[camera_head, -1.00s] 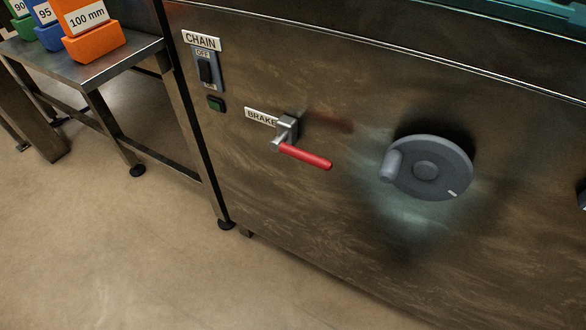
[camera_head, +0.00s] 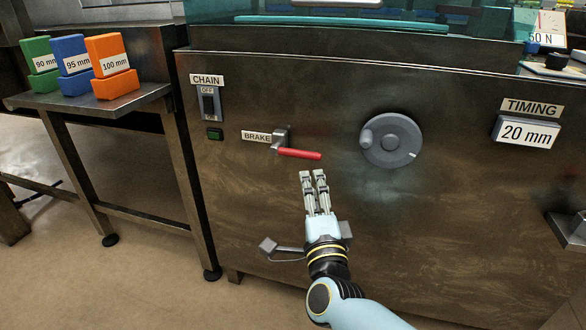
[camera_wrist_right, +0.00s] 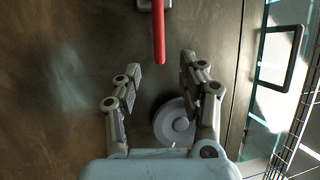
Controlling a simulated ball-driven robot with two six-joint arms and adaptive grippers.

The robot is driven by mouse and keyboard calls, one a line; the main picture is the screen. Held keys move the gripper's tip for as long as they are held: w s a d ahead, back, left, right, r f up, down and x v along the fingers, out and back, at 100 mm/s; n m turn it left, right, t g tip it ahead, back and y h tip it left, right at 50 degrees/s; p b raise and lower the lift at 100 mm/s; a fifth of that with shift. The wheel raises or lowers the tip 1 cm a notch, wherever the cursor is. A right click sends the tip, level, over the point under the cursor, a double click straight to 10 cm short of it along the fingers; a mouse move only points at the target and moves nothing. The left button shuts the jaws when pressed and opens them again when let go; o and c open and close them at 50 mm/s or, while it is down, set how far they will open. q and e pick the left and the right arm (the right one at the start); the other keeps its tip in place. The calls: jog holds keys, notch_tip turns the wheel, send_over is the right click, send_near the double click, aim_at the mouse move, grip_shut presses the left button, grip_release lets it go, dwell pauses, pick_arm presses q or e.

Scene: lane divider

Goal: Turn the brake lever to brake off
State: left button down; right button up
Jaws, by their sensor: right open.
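The brake lever (camera_head: 299,153) has a red handle on a grey metal pivot, beside the BRAKE label (camera_head: 256,136) on the machine's front panel. Its handle points right and slightly down in the head view. My right gripper (camera_head: 313,174) is just below the handle's free end, open and empty. In the right wrist view the red handle (camera_wrist_right: 158,35) comes in from the top, ahead of the gap between the open fingers (camera_wrist_right: 160,68). It does not appear gripped. My left gripper is not in view.
A grey handwheel (camera_head: 391,140) is right of the lever. The CHAIN switch (camera_head: 208,102) and a green button (camera_head: 215,134) are to its left. A TIMING display (camera_head: 525,132) is at the right. A side table (camera_head: 90,102) carries green, blue and orange blocks.

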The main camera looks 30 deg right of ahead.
aim_at(305, 155)
jog(key=b+x, duration=0.1)
jog(key=x, duration=1)
jog(key=shift+f, duration=0.15)
grip_shut()
